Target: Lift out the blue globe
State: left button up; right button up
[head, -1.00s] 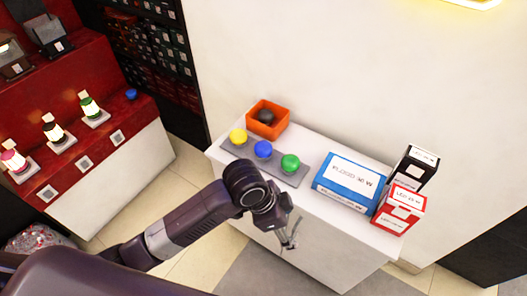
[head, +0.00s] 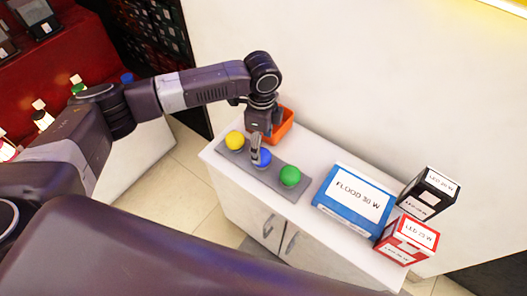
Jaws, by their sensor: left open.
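The blue globe (head: 264,159) sits in the middle of a grey tray (head: 272,178) on the white cabinet, between a yellow globe (head: 235,140) and a green globe (head: 290,176). My left gripper (head: 256,157) points down right at the blue globe and is open. Its fingers cover the left part of the globe; I cannot tell whether they touch it. My right gripper is not in view.
An orange bin (head: 287,125) stands behind the tray, partly hidden by my left arm. A blue box (head: 352,199), a black box (head: 428,194) and a red box (head: 407,240) stand on the right of the white cabinet top (head: 306,208).

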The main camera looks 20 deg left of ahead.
pick_arm(q)
jog(key=f, duration=0.1)
jog(key=s+f, duration=0.1)
jog(key=f, duration=0.1)
jog(key=shift+a+p, duration=0.15)
jog(key=shift+p, duration=0.25)
notch_tip(320, 180, down, 3)
jog(key=shift+w+r, duration=0.1)
jog(key=shift+r, duration=0.1)
jog(key=shift+f, duration=0.3)
jog(key=c, duration=1.1)
jog(key=shift+c, duration=0.8)
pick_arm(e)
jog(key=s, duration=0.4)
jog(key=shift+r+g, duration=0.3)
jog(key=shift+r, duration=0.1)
pick_arm(q)
jog(key=shift+c, duration=0.2)
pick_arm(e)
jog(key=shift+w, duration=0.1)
